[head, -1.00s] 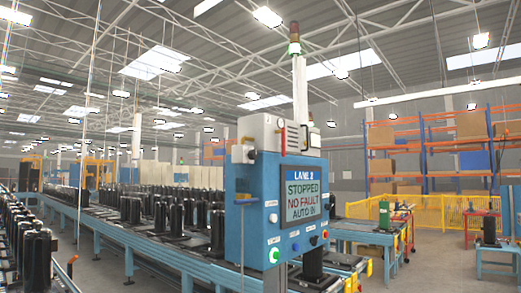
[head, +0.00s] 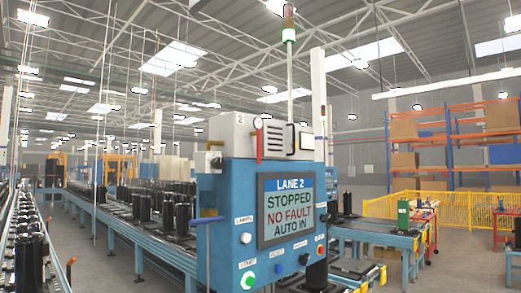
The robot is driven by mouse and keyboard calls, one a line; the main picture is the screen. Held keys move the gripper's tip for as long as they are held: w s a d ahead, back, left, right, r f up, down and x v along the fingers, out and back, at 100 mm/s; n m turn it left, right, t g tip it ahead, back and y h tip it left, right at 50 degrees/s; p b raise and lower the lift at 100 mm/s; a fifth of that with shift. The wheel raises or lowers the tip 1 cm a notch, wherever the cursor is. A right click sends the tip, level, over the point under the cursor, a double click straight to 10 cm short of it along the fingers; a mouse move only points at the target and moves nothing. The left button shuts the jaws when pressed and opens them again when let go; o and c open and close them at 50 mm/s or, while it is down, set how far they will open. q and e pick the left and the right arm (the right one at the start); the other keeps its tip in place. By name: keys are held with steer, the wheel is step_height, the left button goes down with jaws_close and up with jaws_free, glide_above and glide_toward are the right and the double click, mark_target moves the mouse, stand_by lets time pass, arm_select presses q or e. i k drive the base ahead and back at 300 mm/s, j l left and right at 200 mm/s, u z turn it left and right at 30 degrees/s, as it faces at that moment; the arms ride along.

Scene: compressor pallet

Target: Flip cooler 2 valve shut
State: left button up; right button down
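A white cooler box (head: 232,136) marked "2" sits on top of the blue Lane 2 control cabinet (head: 222,215). Its front carries a small round gauge (head: 257,123) and a red upright handle (head: 259,147). A yellowish pipe or lever (head: 214,144) sticks out at the box's left side, above a pale fitting (head: 215,161). I cannot tell which of these is the valve's handle. Neither of my grippers is in view.
The cabinet's screen (head: 285,210) reads "LANE 2 STOPPED NO FAULT AUTO IN". A green button (head: 248,280) sits below it. Conveyors (head: 118,228) with black compressors run behind at left. A yellow fence (head: 455,211) stands at right.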

mark_target(258, 132)
steer(key=i+l, duration=0.3)
steer(key=i+l+u, duration=0.15)
steer(key=l, duration=0.25)
steer(key=i+l, duration=0.35)
steer(key=i+l+u, duration=0.1)
steer(key=i+l, duration=0.2)
steer(key=i+l+u, duration=0.1)
steer(key=i+l, duration=0.15)
steer(key=l, duration=0.2)
steer(key=i+l, duration=0.25)
steer(key=l, duration=0.2)
steer(key=i+l+u, duration=0.1)
steer(key=i+l, duration=0.15)
steer(key=l, duration=0.15)
